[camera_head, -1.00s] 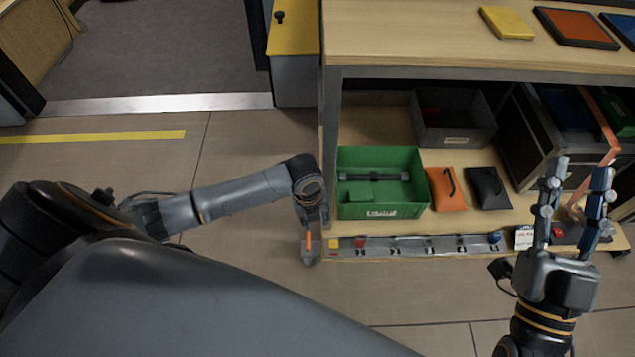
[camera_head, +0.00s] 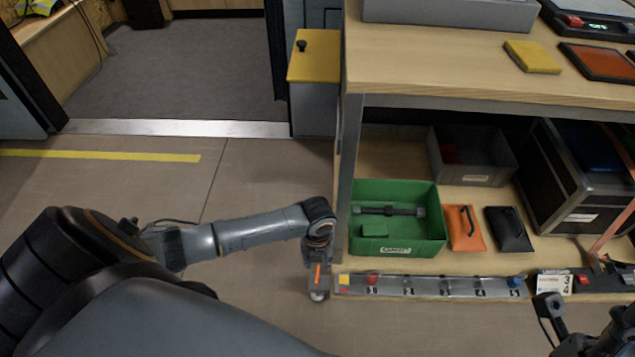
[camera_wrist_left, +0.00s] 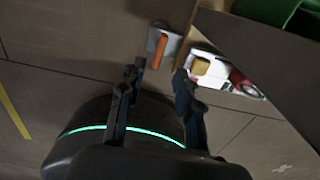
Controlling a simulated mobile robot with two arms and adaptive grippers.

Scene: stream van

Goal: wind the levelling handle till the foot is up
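The orange levelling handle (camera_head: 318,273) is at the front left corner of the workbench, low near the floor. A pale round foot (camera_head: 317,296) shows just below it; I cannot tell whether it touches the floor. My left gripper (camera_head: 318,254) is above the handle, partly hidden by its own wrist. In the left wrist view the gripper (camera_wrist_left: 157,80) is open, its two fingers apart. The orange handle (camera_wrist_left: 160,50) lies beyond the fingertips on a grey plate, not between them. My right gripper (camera_head: 610,325) is only partly in view at the lower right.
A strip with coloured knobs (camera_head: 430,286) runs along the bench's low shelf edge. A green crate (camera_head: 398,249), an orange pouch (camera_head: 464,230) and a black pouch (camera_head: 508,230) are on that shelf. The floor left of the bench is clear.

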